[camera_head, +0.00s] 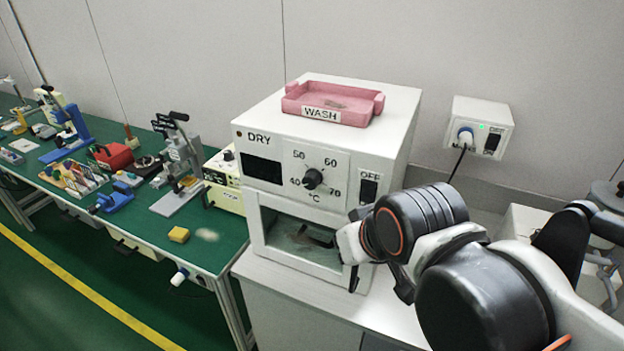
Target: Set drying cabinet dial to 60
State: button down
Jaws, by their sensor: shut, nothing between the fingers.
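The drying cabinet (262,128) is a white box marked DRY, standing on a light bench. Its black dial (313,179) is on the front panel, with 40, 50, 60 and 70 printed around it and °C below. The dial is unobstructed, but I cannot make out which number it points to. My gripper (353,278) is shut and empty, low in front of the right side of the cabinet's window, below and to the right of the dial. My wrist hides part of the window frame, and the fingertips show only in part.
A dark display (262,169) and an OFF switch (368,188) flank the dial. A pink WASH tray (334,104) sits on the cabinet. A wall box (478,127) with a plug and cord is at right.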

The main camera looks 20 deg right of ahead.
aim_at(313, 177)
jog(key=j+u, duration=0.2)
jog(key=j, duration=1.25)
